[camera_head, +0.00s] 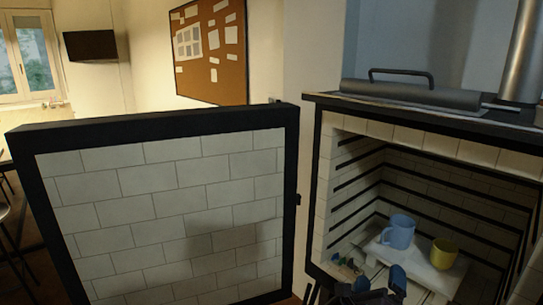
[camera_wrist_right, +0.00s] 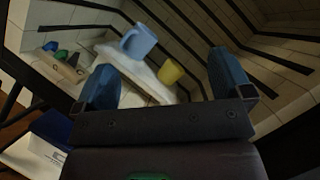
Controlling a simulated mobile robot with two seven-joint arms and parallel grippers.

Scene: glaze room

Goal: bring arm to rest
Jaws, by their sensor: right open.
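My right gripper (camera_head: 384,281) is at the bottom of the head view, in front of the open kiln (camera_head: 313,200). Its blue fingertips are spread apart with nothing between them. In the right wrist view the open gripper (camera_wrist_right: 165,88) points into the kiln chamber. A blue mug (camera_head: 398,232) and a yellow cup (camera_head: 444,253) stand on a pale shelf (camera_head: 420,267) inside. The wrist view shows the blue mug (camera_wrist_right: 138,41) and the yellow cup (camera_wrist_right: 171,71) beyond the fingers, apart from them. My left gripper is in neither view.
The kiln door (camera_head: 165,205), lined with white brick, stands wide open at the left. A rounded lid-like part with a handle (camera_head: 401,72) and a metal pipe (camera_head: 521,50) are on top of the kiln. Small blue and green pieces (camera_wrist_right: 60,52) lie left of the shelf.

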